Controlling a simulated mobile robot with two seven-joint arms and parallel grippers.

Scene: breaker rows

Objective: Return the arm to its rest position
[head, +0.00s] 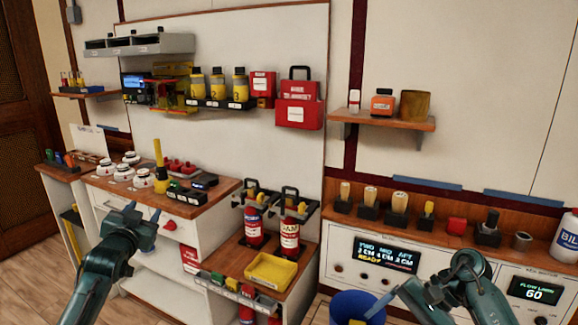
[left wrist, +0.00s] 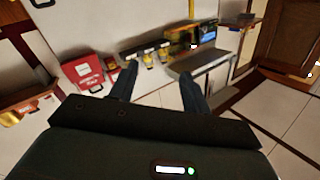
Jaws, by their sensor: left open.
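My left gripper (head: 142,217) is in front of the left counter (head: 205,197) in the head view. Its two fingers are apart. The left wrist view shows the same gripper (left wrist: 158,82) with clear space between the fingers and nothing held. It looks toward the back wall with the red boxes and yellow bottles, apart from them. My right arm comes in at the lower right of the head view, near the right cabinet. Its fingers are largely hidden or cut off, so their opening cannot be made out.
White round items (head: 142,177) and a yellow upright handle (head: 158,153) stand on the left counter. Two red extinguishers (head: 289,237) and a yellow tray (head: 270,270) are on a low middle bench. A blue bin (head: 345,307) stands beside my right arm. Handled tools line the right counter.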

